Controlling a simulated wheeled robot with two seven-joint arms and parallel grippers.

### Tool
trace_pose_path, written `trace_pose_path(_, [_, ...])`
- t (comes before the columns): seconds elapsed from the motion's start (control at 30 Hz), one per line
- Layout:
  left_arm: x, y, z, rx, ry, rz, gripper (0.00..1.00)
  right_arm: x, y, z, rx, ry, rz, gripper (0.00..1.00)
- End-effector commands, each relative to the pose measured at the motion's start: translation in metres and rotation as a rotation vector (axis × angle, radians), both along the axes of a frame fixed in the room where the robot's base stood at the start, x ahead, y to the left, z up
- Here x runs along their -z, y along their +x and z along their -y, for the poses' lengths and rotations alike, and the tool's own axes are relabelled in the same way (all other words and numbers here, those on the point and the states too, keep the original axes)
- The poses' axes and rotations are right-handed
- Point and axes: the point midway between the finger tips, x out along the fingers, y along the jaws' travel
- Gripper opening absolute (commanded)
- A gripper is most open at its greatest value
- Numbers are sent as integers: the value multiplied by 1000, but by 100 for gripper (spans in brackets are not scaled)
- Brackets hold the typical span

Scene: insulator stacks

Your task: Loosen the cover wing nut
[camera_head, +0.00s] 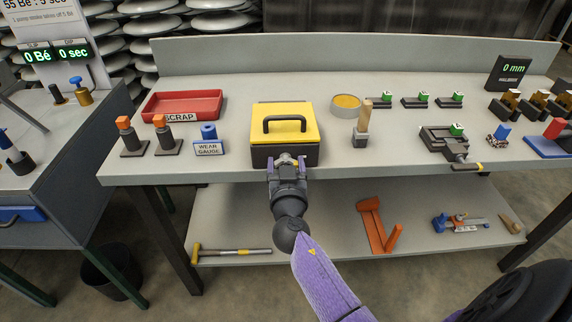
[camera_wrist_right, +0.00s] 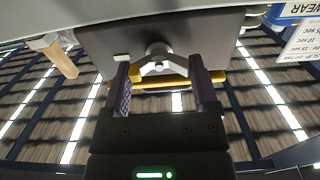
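The box with a yellow cover (camera_head: 285,137) and a black handle stands at the front edge of the bench. The wing nut (camera_wrist_right: 157,60) shows in the right wrist view as a light grey, winged part on the box's dark front face. My right gripper (camera_head: 287,161) is at the front of the box. In the right wrist view its two fingers (camera_wrist_right: 160,75) stand apart on either side of the wing nut. A small gap shows on the left; on the right I cannot tell whether the finger touches a wing. My left gripper is not in view.
A red scrap tray (camera_head: 184,105) and a wear gauge block (camera_head: 208,146) stand left of the box. A brush (camera_head: 362,133) and a round yellow dish (camera_head: 345,104) stand right of it. A lower shelf (camera_head: 320,235) holds a hammer and other tools.

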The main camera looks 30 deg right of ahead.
Motion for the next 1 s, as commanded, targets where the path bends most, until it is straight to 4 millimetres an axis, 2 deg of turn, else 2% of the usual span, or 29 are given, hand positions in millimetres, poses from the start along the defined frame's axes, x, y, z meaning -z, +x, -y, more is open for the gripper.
trace_pose_path(0.03, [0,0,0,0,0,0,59,0,0,0,0,0,0,49])
trace_pose_path(0.17, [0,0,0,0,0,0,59,0,0,0,0,0,0,22])
trace_pose_path(0.2, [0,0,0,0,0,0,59,0,0,0,0,0,0,18])
trace_pose_path(0.57, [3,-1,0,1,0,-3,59,1,0,0,0,-73,-45,18])
trace_pose_path(1.0, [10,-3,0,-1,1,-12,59,2,1,-2,0,-397,-244,18])
